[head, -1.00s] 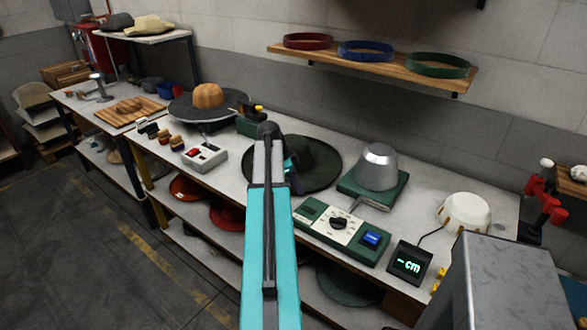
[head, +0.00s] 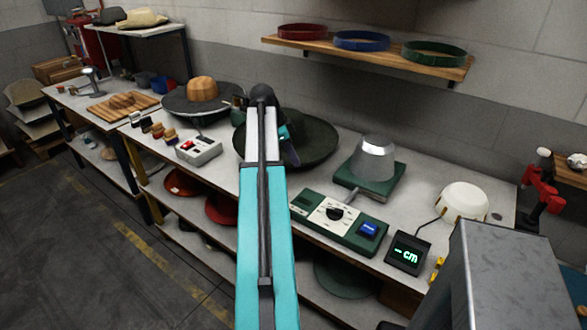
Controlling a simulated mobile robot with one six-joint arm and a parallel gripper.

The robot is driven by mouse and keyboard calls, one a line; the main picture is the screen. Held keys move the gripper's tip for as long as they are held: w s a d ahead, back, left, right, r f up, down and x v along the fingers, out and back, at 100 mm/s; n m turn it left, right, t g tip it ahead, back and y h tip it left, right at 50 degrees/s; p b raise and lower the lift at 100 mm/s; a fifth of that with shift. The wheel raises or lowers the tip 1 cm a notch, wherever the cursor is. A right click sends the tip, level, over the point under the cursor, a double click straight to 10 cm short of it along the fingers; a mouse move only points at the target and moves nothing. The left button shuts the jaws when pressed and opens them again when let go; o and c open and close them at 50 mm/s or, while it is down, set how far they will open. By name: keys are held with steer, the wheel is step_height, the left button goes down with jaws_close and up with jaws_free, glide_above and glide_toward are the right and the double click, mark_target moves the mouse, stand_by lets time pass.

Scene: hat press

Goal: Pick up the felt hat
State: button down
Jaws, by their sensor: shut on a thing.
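The felt hat (head: 316,138) is dark green with a wide brim. In the head view it is in the middle, behind the end of my arm, and appears raised above the bench. My arm covers part of its left side. My gripper (head: 289,150) is mostly hidden behind my arm; a dark part with a teal patch shows against the hat. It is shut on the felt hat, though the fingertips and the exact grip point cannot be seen.
A metal dome on a green base (head: 373,158) stands right of the hat, with a green control panel (head: 339,220) in front. A wide-brimmed form with a wooden crown (head: 202,88) is at left. A shelf (head: 365,62) with hat bands hangs above.

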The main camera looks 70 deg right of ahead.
steer(key=shift+r, duration=0.75)
stand_by(2.1)
